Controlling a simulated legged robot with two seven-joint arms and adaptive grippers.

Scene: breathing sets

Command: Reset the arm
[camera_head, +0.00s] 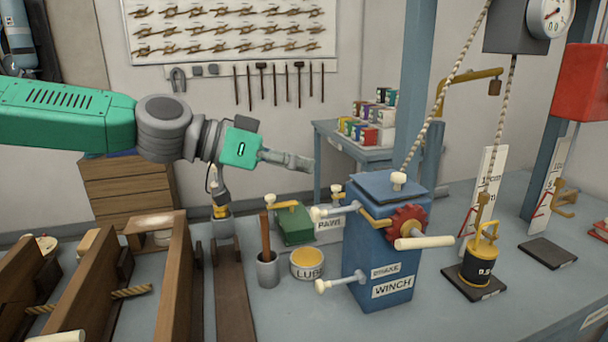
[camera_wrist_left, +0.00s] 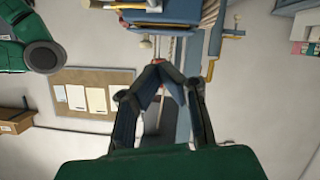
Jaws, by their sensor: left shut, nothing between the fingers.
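My left arm, green and grey, comes in from the left in the head view. Its gripper (camera_head: 300,161) points right and hangs in the air above the bench, behind and to the left of the blue winch box (camera_head: 378,262). The fingers are together and empty. In the left wrist view the fingertips (camera_wrist_left: 160,66) meet in a point with nothing held. My right gripper is not in view.
The grey bench (camera_head: 270,318) carries a lube tin (camera_head: 308,264), a cup (camera_head: 267,270) with a stick, a green box (camera_head: 292,226), wooden frames (camera_head: 176,275) and a black weight (camera_head: 482,267) on a rope. The winch's red gear (camera_head: 408,223) and pale handle (camera_head: 424,243) stick out right.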

